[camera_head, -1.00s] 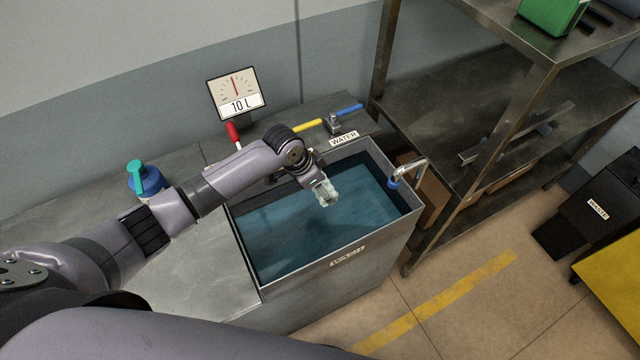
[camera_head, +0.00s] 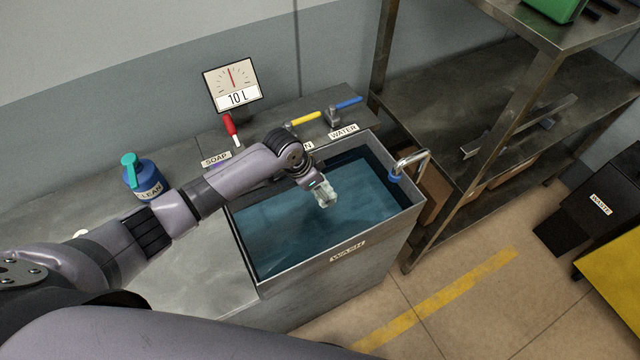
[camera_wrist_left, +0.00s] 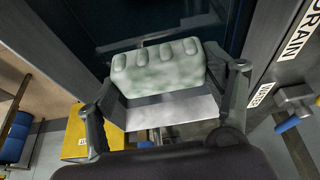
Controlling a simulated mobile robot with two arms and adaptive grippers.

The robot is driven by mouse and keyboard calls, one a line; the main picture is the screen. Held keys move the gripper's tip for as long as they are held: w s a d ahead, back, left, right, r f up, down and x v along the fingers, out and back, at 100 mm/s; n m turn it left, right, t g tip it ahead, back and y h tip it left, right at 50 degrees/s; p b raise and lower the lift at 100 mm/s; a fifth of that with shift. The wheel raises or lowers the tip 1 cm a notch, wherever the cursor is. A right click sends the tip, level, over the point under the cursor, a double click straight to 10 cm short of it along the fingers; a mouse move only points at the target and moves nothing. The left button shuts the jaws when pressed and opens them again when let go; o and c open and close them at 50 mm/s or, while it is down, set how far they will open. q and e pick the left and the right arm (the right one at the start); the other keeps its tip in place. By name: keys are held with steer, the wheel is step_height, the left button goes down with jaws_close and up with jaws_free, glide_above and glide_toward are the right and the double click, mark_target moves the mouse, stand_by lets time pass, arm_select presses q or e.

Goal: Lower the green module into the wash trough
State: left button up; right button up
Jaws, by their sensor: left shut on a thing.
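My left gripper (camera_head: 322,190) is shut on a pale, whitish-green module (camera_head: 326,197), which hangs over the wash trough (camera_head: 300,267). In the left wrist view the module (camera_wrist_left: 158,68) has a row of rounded bumps on its top edge and a mottled surface. A flat metallic part lies below it, between the two fingers. The trough, labelled WASH, holds dark blue-green water (camera_head: 290,245). Whether the module touches the water cannot be told. My right gripper is not in view.
A tap (camera_head: 410,165) curves over the trough's right rim. Behind the trough are red (camera_head: 229,126), yellow (camera_head: 306,118) and blue (camera_head: 348,103) levers and a 10 L gauge (camera_head: 232,86). A blue bottle (camera_head: 146,183) stands left. A metal shelf (camera_head: 480,110) rises right.

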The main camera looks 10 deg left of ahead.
arm_select(q)
steer(key=shift+f+b, duration=1.4)
steer(key=shift+f, duration=0.8)
steer(key=shift+f+b, duration=1.95)
steer(key=shift+f, duration=0.85)
steer(key=shift+f+b, duration=0.7)
steer(key=shift+f, duration=0.25)
steer(key=shift+f+b, duration=1.15)
steer(key=shift+f, duration=0.35)
steer(key=o, duration=1.3)
steer(key=v, duration=1.2)
steer(key=shift+a, duration=0.1)
